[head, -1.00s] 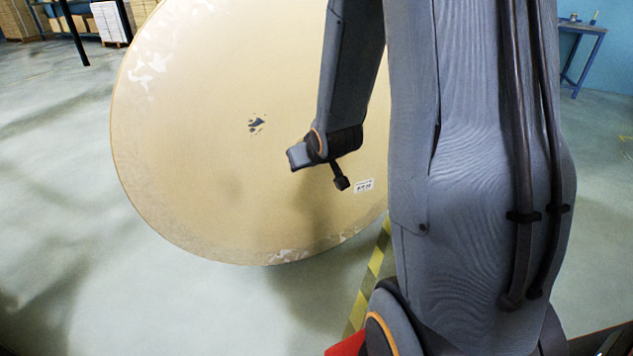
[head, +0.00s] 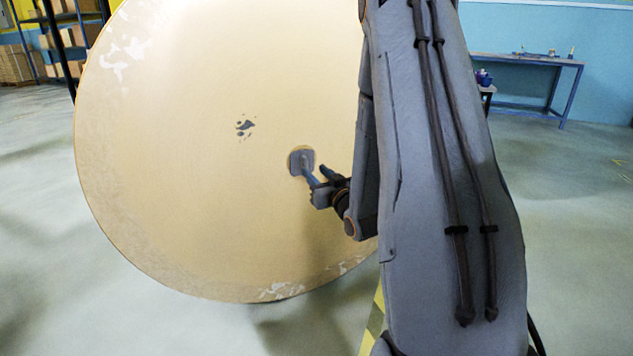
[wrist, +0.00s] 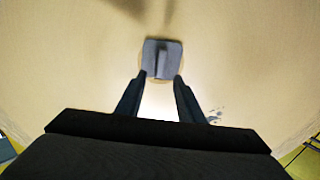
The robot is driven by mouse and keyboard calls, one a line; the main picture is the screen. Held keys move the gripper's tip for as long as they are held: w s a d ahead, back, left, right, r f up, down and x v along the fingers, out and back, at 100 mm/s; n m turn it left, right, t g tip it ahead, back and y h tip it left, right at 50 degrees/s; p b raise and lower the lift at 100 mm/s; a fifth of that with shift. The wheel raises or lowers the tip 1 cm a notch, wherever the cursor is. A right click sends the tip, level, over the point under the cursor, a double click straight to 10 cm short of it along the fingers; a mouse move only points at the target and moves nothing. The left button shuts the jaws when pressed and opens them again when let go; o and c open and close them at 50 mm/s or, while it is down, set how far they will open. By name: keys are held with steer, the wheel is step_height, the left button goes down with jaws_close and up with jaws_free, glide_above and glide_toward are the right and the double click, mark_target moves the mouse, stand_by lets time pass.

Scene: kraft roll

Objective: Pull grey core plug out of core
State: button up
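The grey core plug (head: 300,160) sits in the core at the middle of the big kraft roll's flat face (head: 200,210). In the wrist view the plug (wrist: 152,64) is a squarish grey plate with a raised upright grip bar, and a thin ring of the core edge shows around it. My gripper (head: 322,177) is in front of the plug, at its lower right in the head view. In the wrist view my gripper's two fingers (wrist: 159,78) are apart, with their tips near the plug's lower edge. Nothing is between them. Whether a tip touches the plug I cannot tell.
A dark smudge (head: 245,127) marks the roll face left of the plug. Yellow-black floor tape (head: 373,325) runs by the roll's lower right. A blue workbench (head: 530,62) stands at the back right, shelving with boxes (head: 72,37) at the back left. Floor on the left is clear.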

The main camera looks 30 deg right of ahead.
mark_target(306, 163)
steer(key=shift+w+d+b, duration=0.15)
steer(key=shift+w+b, duration=0.3)
steer(key=shift+w, duration=1.25)
steer(key=shift+w+d+b, duration=0.15)
steer(key=shift+w+b, duration=0.3)
steer(key=shift+w, duration=1.25)
jaws_close()
steer(key=s+a+p, duration=0.1)
steer(key=s+p, duration=0.3)
steer(key=s, duration=0.9)
steer(key=shift+a, duration=0.2)
